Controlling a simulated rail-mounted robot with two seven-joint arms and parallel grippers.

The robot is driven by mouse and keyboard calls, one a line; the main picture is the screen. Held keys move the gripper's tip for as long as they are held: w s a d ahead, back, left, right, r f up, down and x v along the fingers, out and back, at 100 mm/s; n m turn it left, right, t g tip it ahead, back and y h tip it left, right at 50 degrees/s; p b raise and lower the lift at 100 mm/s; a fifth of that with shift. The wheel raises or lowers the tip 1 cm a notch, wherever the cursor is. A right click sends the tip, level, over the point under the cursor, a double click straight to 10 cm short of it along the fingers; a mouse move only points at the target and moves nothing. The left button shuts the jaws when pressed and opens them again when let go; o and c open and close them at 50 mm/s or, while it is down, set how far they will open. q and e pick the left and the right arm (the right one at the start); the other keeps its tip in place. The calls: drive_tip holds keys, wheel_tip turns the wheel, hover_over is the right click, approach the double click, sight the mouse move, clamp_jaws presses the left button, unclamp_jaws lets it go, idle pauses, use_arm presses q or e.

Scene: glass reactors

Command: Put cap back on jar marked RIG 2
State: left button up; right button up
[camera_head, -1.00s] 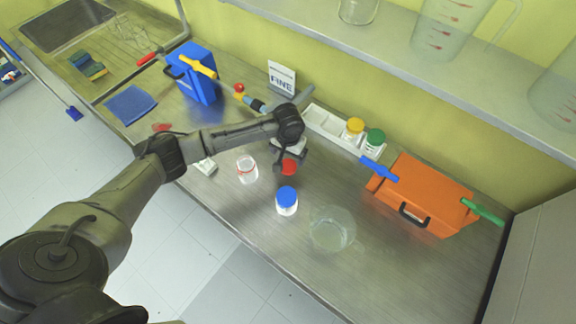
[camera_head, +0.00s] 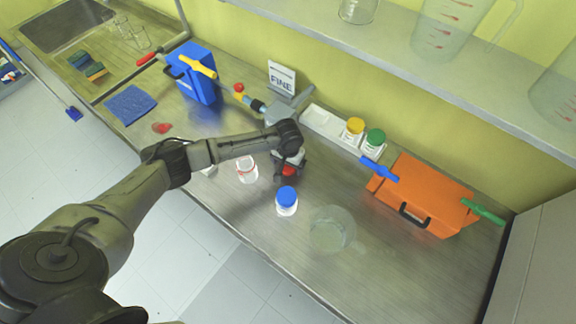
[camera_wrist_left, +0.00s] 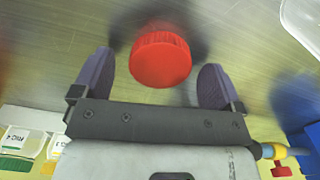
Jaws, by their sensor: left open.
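A red cap (camera_head: 289,171) lies on the steel bench. In the left wrist view the red cap (camera_wrist_left: 160,62) sits between the two spread fingers, with a gap on each side. My left gripper (camera_head: 291,167) is open over it, pointing down. An uncapped clear jar (camera_head: 247,170) with a red ring near its rim stands just left of the gripper. Part of a clear vessel, likely this jar, shows in the wrist view's corner (camera_wrist_left: 305,22). No RIG 2 marking is readable on it. My right gripper is not in view.
A blue-capped jar (camera_head: 286,201) and a glass vessel (camera_head: 331,231) stand in front. A white rack (camera_head: 325,124) holds yellow-capped (camera_head: 354,128) and green-capped (camera_head: 374,139) jars. An orange box (camera_head: 424,195) is right, a blue box (camera_head: 196,80) back left. Bare bench lies at front right.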

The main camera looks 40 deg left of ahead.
use_arm(q)
drive_tip(key=shift+f, duration=0.2)
drive_tip(key=c, duration=1)
drive_tip(key=shift+r, duration=0.1)
drive_tip(key=shift+r, duration=0.45)
wheel_tip(320, 180, up, 3)
drive_tip(key=shift+f, duration=0.15)
drive_tip(key=w+d+r, duration=0.1)
drive_tip(key=d+r, duration=0.1)
drive_tip(key=d, duration=0.1)
drive_tip(key=w+d+r, duration=0.1)
drive_tip(key=d+r, duration=0.2)
drive_tip(key=d, duration=0.1)
drive_tip(key=w+d+r, duration=0.1)
drive_tip(key=d+r, duration=0.1)
drive_tip(key=d, duration=0.2)
drive_tip(key=shift+w+r, duration=0.15)
drive_tip(key=shift+w, duration=0.2)
